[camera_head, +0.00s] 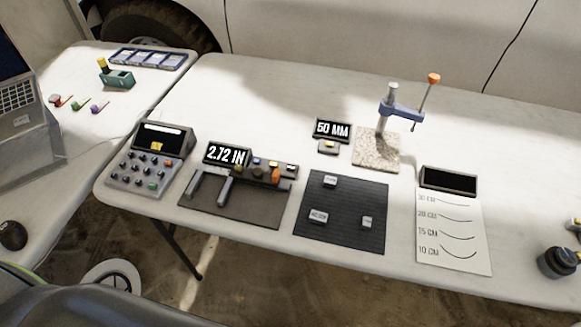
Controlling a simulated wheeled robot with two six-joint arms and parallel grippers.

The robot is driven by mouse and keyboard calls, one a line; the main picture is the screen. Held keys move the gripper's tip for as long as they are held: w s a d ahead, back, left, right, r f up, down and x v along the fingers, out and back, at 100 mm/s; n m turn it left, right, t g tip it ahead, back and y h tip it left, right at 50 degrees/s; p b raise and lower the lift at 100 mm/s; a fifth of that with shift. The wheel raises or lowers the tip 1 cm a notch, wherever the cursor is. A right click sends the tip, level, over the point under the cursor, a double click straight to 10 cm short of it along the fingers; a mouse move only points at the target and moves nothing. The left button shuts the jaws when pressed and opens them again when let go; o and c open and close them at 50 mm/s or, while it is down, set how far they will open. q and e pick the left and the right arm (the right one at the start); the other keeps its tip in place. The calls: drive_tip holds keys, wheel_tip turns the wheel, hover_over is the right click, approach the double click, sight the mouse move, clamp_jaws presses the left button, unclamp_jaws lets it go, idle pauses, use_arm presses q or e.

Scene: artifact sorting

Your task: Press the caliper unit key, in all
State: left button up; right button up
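The caliper (226,191) lies on a dark grey mat (262,212) in the middle left of the table, its two grey jaws pointing toward the front. Its black display (227,155) reads 2.72 IN. A small pale-topped key (291,168) sits at the body's right end. The key labels are too small to read, so I cannot tell which is the unit key. Neither of my grippers is in view.
A keypad console (145,172) stands left of the caliper. Right are a dark mat (346,235) with labelled blocks, a stand gauge (399,112) with a 50 MM display (332,130), and a curve chart (453,235). The table's back strip is mostly clear.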

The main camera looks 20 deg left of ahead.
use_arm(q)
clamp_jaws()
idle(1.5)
